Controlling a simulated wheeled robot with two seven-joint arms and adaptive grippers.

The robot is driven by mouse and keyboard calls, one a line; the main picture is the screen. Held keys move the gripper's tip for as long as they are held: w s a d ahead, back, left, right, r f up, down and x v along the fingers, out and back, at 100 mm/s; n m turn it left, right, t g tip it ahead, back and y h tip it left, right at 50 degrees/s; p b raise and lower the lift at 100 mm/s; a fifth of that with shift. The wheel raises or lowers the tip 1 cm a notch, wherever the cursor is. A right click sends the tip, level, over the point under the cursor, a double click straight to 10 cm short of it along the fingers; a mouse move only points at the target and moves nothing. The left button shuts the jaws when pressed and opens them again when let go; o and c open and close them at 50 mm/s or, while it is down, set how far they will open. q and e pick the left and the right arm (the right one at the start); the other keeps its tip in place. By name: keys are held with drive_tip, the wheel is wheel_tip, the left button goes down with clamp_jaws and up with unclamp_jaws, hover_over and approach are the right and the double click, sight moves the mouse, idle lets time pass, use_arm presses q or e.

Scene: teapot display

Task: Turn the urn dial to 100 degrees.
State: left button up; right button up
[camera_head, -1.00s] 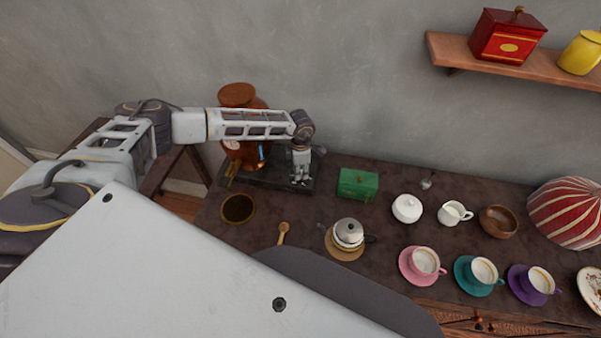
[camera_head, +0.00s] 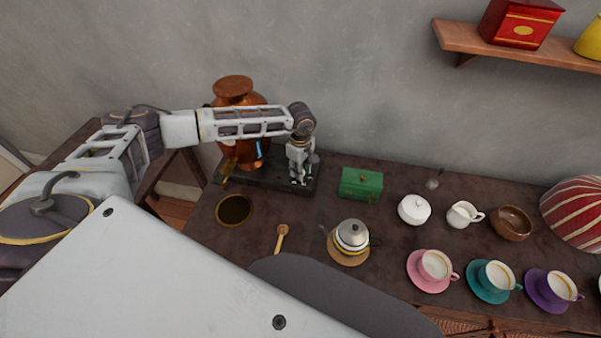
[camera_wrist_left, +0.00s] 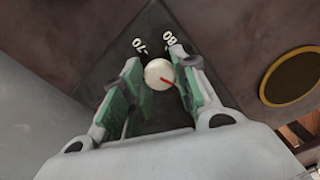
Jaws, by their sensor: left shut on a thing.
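The copper urn (camera_head: 255,152) stands on a dark base (camera_head: 235,178) at the back left of the table, partly hidden behind my left arm. The dial is a round white knob with a red pointer line (camera_wrist_left: 158,72) in the left wrist view. Printed numbers lie beside it on the dark base; they look like 70 and 80. My left gripper (camera_head: 298,182) points down at the right end of the base. Its green-padded fingers (camera_wrist_left: 158,88) are shut on the knob, one on each side. The red line runs toward the lower right in the wrist view. My right gripper is not in view.
A green box (camera_head: 361,185) stands just right of the base. A round dark dish (camera_head: 235,210), a wooden spoon (camera_head: 281,238) and a teapot (camera_head: 352,236) are in front. Cups on saucers (camera_head: 435,268) line the right front. A shelf (camera_head: 480,43) hangs at the upper right.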

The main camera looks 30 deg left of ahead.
use_arm(q)
drive_tip(key=shift+m+b, duration=0.35)
drive_tip(key=shift+m, duration=0.25)
drive_tip(key=shift+m+b, duration=0.4)
drive_tip(key=shift+m, duration=0.3)
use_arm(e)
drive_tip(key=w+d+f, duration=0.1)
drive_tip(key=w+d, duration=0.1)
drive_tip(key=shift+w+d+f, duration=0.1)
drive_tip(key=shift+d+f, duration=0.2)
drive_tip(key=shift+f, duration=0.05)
use_arm(q)
drive_tip(key=shift+r, duration=0.1)
